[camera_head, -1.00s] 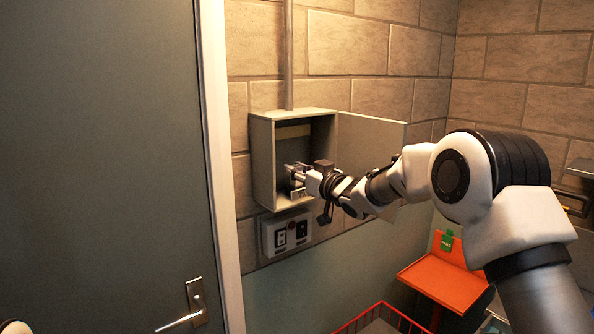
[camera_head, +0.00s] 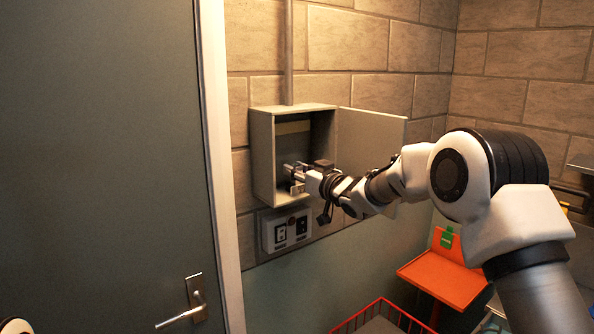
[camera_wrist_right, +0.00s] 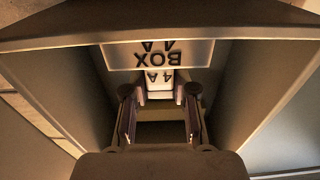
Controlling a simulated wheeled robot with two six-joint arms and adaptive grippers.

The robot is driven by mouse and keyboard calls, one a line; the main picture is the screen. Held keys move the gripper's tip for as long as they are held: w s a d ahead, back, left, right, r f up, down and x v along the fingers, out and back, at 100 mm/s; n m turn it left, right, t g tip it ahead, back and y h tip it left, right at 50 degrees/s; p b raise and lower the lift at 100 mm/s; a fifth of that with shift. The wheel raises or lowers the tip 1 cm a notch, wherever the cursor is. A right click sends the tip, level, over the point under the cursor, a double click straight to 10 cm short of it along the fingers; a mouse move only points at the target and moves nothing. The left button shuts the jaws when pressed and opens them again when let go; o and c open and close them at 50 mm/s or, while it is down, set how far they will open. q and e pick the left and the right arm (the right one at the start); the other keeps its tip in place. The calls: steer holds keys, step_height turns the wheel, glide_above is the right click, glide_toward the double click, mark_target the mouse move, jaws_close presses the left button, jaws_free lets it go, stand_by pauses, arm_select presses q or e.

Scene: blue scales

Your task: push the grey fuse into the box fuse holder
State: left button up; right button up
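The open grey wall box (camera_head: 263,160) hangs in the middle of the head view. My right gripper (camera_head: 292,178) reaches into it from the right. In the right wrist view, my right gripper (camera_wrist_right: 160,100) has its two fingers apart, with a pale grey fuse (camera_wrist_right: 160,78) marked 4A between and just beyond the tips. I cannot tell whether the fingers press on the fuse. An upside-down label (camera_wrist_right: 190,54) reading BOX 4A is right beside the fuse. The fuse holder itself and how deep the fuse sits are hidden. My left gripper is not seen.
The box's open door (camera_head: 370,142) stands out at the right, behind my right arm. A switch panel (camera_head: 287,232) is below the box. A dark door (camera_head: 100,150) fills the left. An orange shelf (camera_head: 442,280) and red-rimmed basket (camera_head: 385,318) are at lower right.

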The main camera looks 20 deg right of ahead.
steer(key=o, duration=0.3)
steer(key=v, duration=1.2)
